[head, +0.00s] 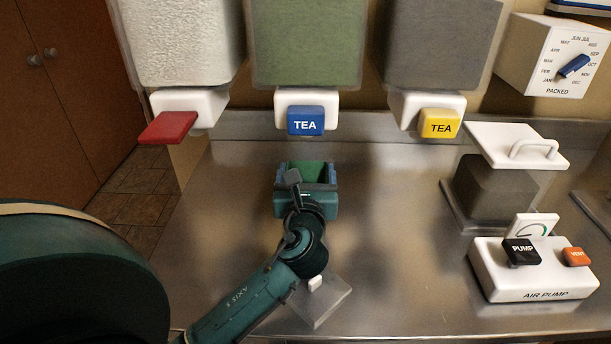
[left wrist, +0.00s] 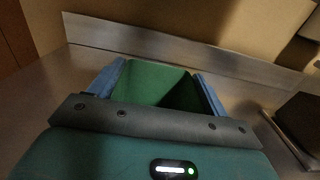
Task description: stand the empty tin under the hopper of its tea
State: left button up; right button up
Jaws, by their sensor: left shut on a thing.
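The empty tin (head: 310,169) is open-topped with a green inside, and it stands upright on or just above the steel counter. My left gripper (head: 306,180) is shut on it, with blue fingers on its two sides. The left wrist view also shows the tin (left wrist: 155,86) between the fingers (left wrist: 157,82). The tin is in front of and below the middle hopper (head: 306,40), which has green contents and a blue TEA lever (head: 305,121). Another hopper (head: 440,40) at the right holds grey contents and has a yellow TEA lever (head: 439,124). My right gripper is not in view.
A white-filled hopper (head: 185,40) with a red lever (head: 168,127) is at the left. At the right are a dark box with a white handled lid (head: 516,145) and an air pump (head: 530,272). A flat pale square with a white knob (head: 322,302) lies near my left arm.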

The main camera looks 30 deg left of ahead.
pick_arm(q)
jog(key=o, duration=1)
jog(key=shift+f, duration=0.15)
jog(key=o, duration=0.4)
jog(key=shift+o, duration=0.2)
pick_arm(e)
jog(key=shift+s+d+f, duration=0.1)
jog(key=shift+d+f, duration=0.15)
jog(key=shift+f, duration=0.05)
pick_arm(q)
jog(key=shift+s+d, duration=0.1)
jog(key=shift+s, duration=0.05)
jog(key=v, duration=1.1)
jog(key=shift+s+b, duration=0.3)
jog(key=shift+b, duration=0.1)
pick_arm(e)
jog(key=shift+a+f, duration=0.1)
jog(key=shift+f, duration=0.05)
